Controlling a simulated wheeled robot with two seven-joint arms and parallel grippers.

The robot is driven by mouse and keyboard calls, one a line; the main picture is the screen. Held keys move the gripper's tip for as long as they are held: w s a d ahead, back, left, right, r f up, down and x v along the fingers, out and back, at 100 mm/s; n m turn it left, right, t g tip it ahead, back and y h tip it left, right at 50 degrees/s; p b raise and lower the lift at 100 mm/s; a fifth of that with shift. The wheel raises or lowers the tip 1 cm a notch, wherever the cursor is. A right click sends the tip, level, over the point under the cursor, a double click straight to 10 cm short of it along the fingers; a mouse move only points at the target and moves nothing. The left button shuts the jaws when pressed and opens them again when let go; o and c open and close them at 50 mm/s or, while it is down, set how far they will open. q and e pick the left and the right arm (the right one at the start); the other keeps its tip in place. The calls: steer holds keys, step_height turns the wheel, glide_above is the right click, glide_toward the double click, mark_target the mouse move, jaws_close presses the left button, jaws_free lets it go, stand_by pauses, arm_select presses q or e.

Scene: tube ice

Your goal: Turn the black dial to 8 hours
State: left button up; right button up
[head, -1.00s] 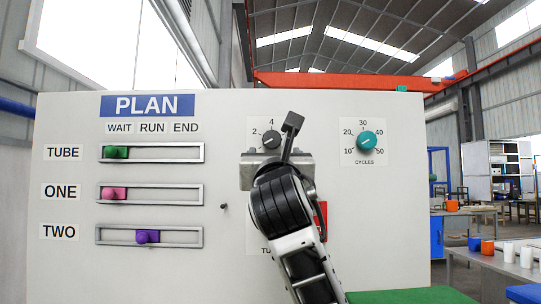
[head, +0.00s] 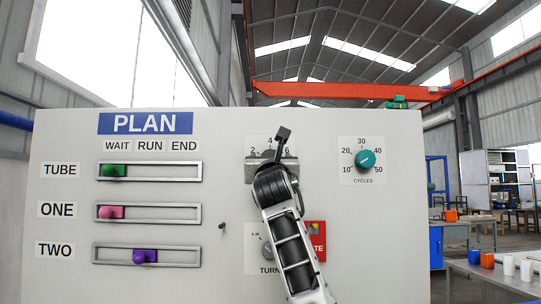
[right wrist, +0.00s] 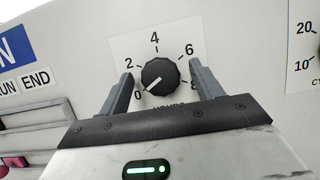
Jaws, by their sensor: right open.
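The black dial (right wrist: 161,77) sits on a white label numbered 0, 2, 4, 6, 8 with HOURS below it. Its white pointer line points lower left, near 0. In the head view my right gripper (head: 268,156) is in front of the dial and hides most of it. In the right wrist view my right gripper (right wrist: 161,72) is open, with one finger to the left of the dial and one to the right. I cannot tell if either finger touches it. The left gripper is not in view.
The pale panel (head: 330,215) also carries a teal CYCLES dial (head: 365,159) to the right. Three slider slots with green (head: 114,171), pink (head: 110,212) and purple (head: 145,256) knobs are at left. A lower dial (head: 267,249) and a red label are partly behind my arm.

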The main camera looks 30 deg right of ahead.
steer(key=shift+w+d+r, duration=0.15)
steer(key=shift+w+d, duration=0.05)
steer(key=shift+w, duration=0.1)
steer(key=shift+c, duration=0.4)
steer(key=c, duration=0.9)
